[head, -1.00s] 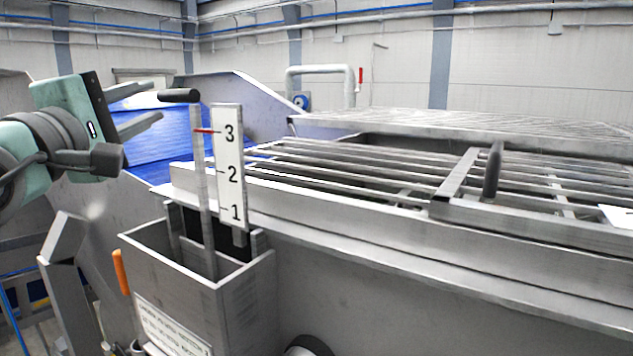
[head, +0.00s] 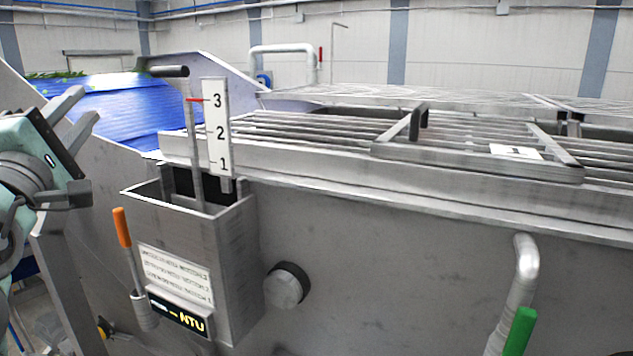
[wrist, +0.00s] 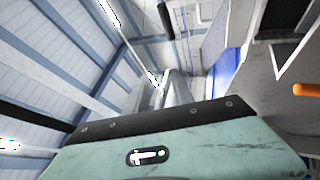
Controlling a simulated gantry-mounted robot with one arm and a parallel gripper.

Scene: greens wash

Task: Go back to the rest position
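My gripper (head: 88,103) is at the left edge of the head view, its two grey fingers apart with nothing between them. It is in the air left of the lever and scale plate, touching nothing that I can see. Its teal body and black strip fill the bottom of the wrist view (wrist: 185,150). The black-handled lever (head: 195,140) stands upright in a steel box (head: 235,260). Its red pointer is level with 3 on the white scale plate (head: 217,125).
An orange-handled lever (head: 122,228) is left of the box. A green-handled pipe (head: 518,330) is at the lower right. A slatted rack frame (head: 480,165) lies over the tank. Blue belt (head: 115,110) with greens is behind my gripper. A round knob (head: 285,285) juts from the tank wall.

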